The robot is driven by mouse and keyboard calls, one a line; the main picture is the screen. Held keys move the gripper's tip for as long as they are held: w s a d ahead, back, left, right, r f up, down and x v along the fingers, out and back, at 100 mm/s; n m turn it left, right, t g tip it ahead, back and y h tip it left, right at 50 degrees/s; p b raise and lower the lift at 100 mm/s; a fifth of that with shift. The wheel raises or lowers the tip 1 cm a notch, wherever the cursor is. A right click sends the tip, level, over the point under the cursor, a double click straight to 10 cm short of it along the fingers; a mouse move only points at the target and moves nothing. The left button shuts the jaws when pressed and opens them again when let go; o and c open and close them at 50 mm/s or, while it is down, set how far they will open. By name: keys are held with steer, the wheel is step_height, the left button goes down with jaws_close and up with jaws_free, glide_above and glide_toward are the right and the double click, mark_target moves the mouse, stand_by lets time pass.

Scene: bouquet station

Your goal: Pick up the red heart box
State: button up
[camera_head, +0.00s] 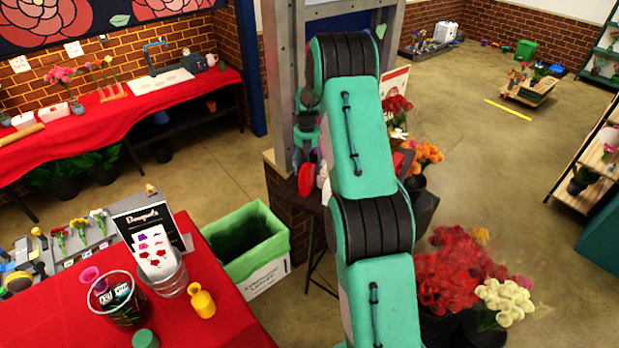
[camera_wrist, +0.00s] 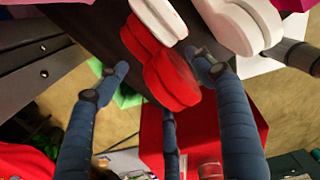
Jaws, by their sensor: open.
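The red heart box (camera_wrist: 172,78) shows in the wrist view at top centre, between my gripper's blue-grey fingers. Its lobes reach toward the fingertips. In the head view the red heart box (camera_head: 307,179) is a small red shape beside the metal post, above a dark stand. My gripper (camera_wrist: 160,70) is open, with one finger to the left of the box, one to the right and a third below. I cannot tell whether any finger touches it.
White heart-shaped boxes (camera_wrist: 243,24) sit close beside the red one in the wrist view. The metal post (camera_head: 283,70) stands close to my arm. A green-lined bin (camera_head: 246,236), a red-covered table (camera_head: 215,300) and flower buckets (camera_head: 455,275) surround the stand.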

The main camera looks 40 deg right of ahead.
steer(key=shift+c, duration=0.3)
jaws_close()
stand_by(0.3)
step_height(320, 180, up, 18)
steer(key=b, duration=0.2)
stand_by(0.4)
stand_by(0.5)
